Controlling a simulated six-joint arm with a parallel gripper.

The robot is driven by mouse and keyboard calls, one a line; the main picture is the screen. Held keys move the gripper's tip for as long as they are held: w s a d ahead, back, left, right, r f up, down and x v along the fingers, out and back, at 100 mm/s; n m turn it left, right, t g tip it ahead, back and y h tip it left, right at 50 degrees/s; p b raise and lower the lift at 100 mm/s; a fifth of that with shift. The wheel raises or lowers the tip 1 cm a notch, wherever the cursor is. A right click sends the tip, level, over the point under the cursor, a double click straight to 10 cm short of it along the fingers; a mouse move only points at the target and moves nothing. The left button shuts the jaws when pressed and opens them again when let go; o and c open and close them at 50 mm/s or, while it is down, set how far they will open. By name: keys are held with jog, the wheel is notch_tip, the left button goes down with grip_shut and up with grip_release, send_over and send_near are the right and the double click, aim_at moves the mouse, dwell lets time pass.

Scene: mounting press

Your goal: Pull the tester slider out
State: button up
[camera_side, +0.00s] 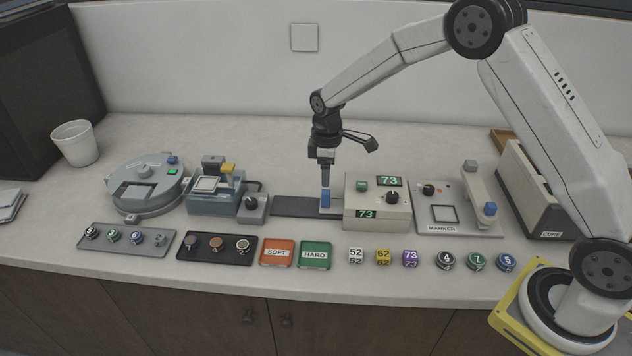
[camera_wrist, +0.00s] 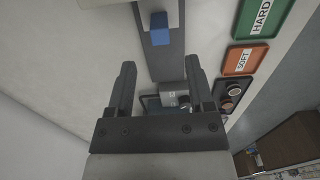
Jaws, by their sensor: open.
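The tester (camera_side: 377,202) is a cream box with green "73" displays and a black knob, right of centre in the side view. A dark rail (camera_side: 285,206) runs out of its left side. A blue slider handle (camera_side: 325,198) stands on the rail close to the box. In the wrist view the blue handle (camera_wrist: 160,28) sits on a light plate on the dark rail (camera_wrist: 168,62). My gripper (camera_side: 325,183) points down just above the handle. In the wrist view my gripper (camera_wrist: 160,76) is open and empty, and the handle lies beyond its fingertips.
A grey-blue press (camera_side: 215,198) with a small knobbed block (camera_side: 254,208) stands left of the rail. The marker station (camera_side: 458,212) is right of the tester. SOFT (camera_side: 278,253) and HARD (camera_side: 316,255) trays lie in front. The counter behind is clear.

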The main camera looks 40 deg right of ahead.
aim_at(326, 191)
jog(key=shift+f, duration=3.6)
grip_shut()
